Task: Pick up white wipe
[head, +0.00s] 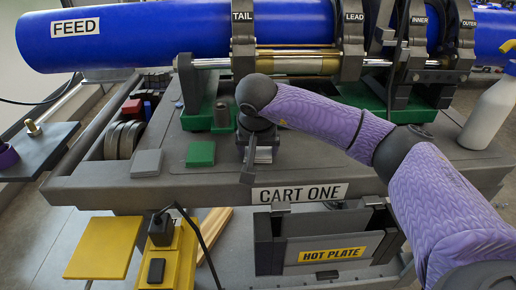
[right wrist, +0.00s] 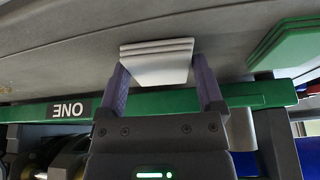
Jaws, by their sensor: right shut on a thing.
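The white wipe (right wrist: 157,50), a small layered stack with several edges showing, sits between the two purple fingers of my right gripper (right wrist: 160,75) in the right wrist view. The gripper is shut on it. In the head view my right gripper (head: 255,168) points down at the front edge of the cart top, right of the green pad. The wipe is mostly hidden there by the gripper. I cannot tell whether it touches the cart top. My left gripper is not in view.
A green pad (head: 201,154) and a grey pad (head: 147,163) lie left of the gripper on the cart top (head: 95,177). A blue pipe (head: 150,35) in clamps runs behind. A hot plate holder (head: 325,252) hangs below the front edge. A white bottle (head: 488,112) stands at right.

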